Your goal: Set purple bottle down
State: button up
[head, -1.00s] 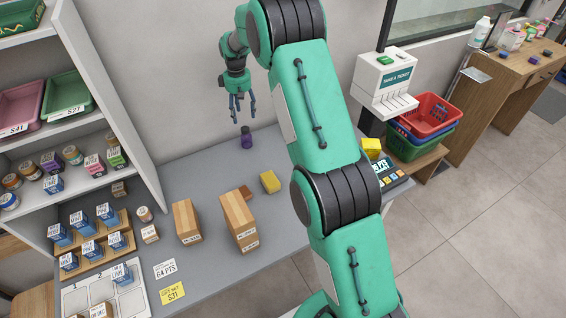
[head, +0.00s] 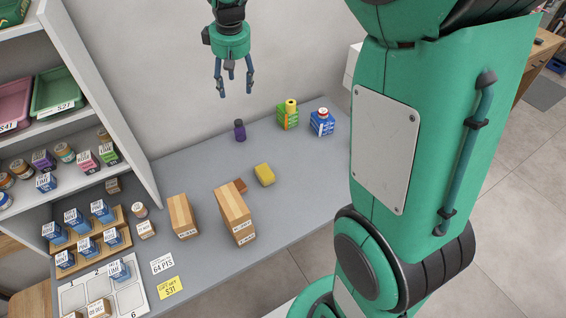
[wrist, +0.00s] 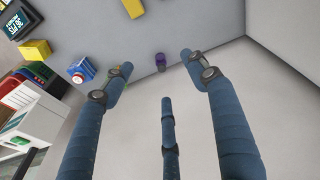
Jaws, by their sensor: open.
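The purple bottle (head: 240,131) stands upright on the grey counter (head: 195,160), near the wall at the back. It also shows in the wrist view (wrist: 160,61), beyond my fingers and apart from them. My gripper (head: 234,88) is open and empty, above the counter and a little left of the bottle in the head view. Its fingers hang downward and do not touch the bottle.
A green box with a yellow top (head: 288,114) and a blue-and-white container (head: 321,122) stand right of the bottle. A shelf unit (head: 135,135) rises at left.

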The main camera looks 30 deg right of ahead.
jog(key=s+a+r+m+t, duration=0.1)
jog(key=s+r, duration=0.2)
jog(key=s, duration=0.6)
jog(key=s+a+r+m+t, duration=0.15)
jog(key=s+r, duration=0.25)
jog(key=s, duration=0.5)
jog(key=s+a+f, duration=0.1)
jog(key=s+f, duration=0.1)
jog(key=s, duration=0.7)
jog(key=s+a+f, duration=0.1)
jog(key=s, duration=0.8)
jog(key=shift+s+f+m+t, duration=0.25)
jog(key=shift+f+m+t, duration=0.1)
jog(key=shift+m, duration=0.1)
jog(key=shift+a, duration=0.1)
